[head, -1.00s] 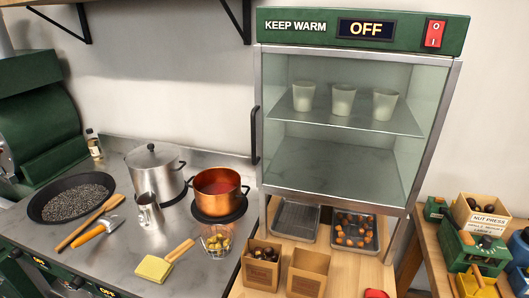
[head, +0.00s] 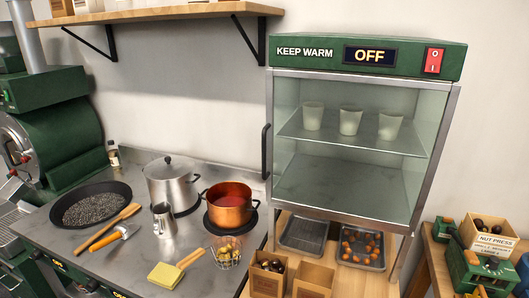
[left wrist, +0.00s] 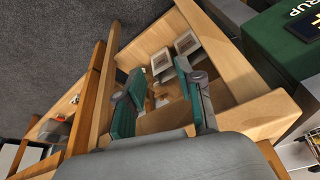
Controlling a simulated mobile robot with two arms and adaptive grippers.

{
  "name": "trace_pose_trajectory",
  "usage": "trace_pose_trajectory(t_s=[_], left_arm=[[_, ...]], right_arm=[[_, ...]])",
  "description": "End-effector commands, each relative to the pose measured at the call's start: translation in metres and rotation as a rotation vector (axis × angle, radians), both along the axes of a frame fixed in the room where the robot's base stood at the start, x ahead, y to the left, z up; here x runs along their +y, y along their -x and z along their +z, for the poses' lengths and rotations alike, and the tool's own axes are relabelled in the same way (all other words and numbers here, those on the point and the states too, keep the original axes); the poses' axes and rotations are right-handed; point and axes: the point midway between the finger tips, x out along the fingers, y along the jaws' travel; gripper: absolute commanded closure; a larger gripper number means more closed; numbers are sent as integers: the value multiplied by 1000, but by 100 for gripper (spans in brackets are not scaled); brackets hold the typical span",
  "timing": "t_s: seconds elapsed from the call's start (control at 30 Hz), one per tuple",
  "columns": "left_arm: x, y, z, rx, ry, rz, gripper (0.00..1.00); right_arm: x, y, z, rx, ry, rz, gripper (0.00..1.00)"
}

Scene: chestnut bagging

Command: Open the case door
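The keep-warm case (head: 368,58) stands at the right in the head view, with a green top panel reading KEEP WARM and OFF and a red switch (head: 433,61). Its glass door (head: 360,185) looks shut in a grey metal frame. A black vertical handle (head: 266,150) is at the door's left edge. Three pale cups (head: 350,122) stand on the shelf inside. My left gripper (left wrist: 158,92) shows in the left wrist view, its two green-padded fingers apart with nothing visibly held between them, over wooden framing. Neither gripper shows in the head view, and my right gripper is not seen.
Left of the case, the steel counter (head: 100,255) holds a copper pot (head: 229,207), a steel pot (head: 169,184) and a dark pan (head: 90,206). Below the case are metal trays (head: 303,236) and paper bags (head: 312,277). A wooden wall shelf (head: 160,18) hangs at upper left.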

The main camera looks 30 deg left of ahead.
Motion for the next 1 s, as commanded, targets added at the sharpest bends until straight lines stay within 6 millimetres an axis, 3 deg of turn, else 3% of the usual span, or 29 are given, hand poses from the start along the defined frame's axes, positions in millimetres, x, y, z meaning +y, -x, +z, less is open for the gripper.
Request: trace_pose_trajectory(t_s=[0.03, 0.2, 0.3, 0.4, 0.5, 0.6, 0.67, 0.83, 1.0], left_arm=[[18, -18, 44, -84, -15, 23, 63], [88, -96, 189, -485, -33, 123, 63], [117, -135, 276, -744, -13, 149, 63], [134, -157, 356, -966, 25, 148, 63], [141, -166, 414, -1120, 63, 130, 63], [143, -167, 445, -1202, 89, 116, 63], [143, -169, 454, -1225, 98, 113, 63], [145, -185, 458, -1230, 101, 115, 63], [146, -219, 460, -1229, 99, 116, 63]], right_arm=[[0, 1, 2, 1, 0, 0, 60], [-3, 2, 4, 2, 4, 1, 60], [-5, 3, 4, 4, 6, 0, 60], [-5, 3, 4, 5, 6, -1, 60], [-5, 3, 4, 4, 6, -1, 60], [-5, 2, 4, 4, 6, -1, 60], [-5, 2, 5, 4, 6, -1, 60], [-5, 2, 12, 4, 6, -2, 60], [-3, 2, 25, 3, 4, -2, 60]])
